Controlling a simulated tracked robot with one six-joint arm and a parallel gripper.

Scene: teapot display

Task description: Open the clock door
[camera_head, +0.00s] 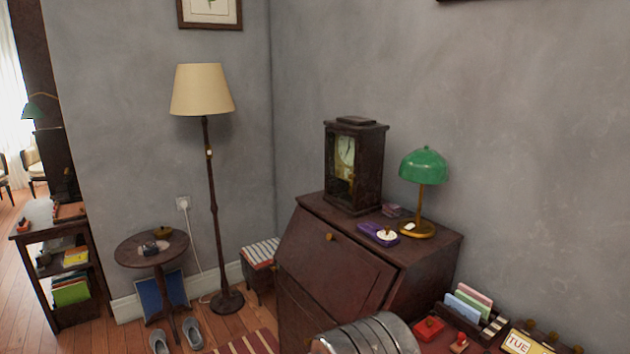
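The clock (369,170) is a dark wooden case with a glazed front. It stands upright on top of a dark wooden slant-front desk (335,262) against the grey wall. Its front faces left and toward me. The clock door (345,164) shows a pale dial and a brassy shape below it behind the glass. The door appears closed against the case, but its edge is too small to be sure. No handle can be made out. My gripper is not in view.
A green lamp (424,168) and a purple item (378,234) stand right of the clock. A ridged metal cylinder (368,337) is at the bottom. A floor lamp (203,90), round table (130,250) and slippers (193,332) are left. Wall space above the clock is clear.

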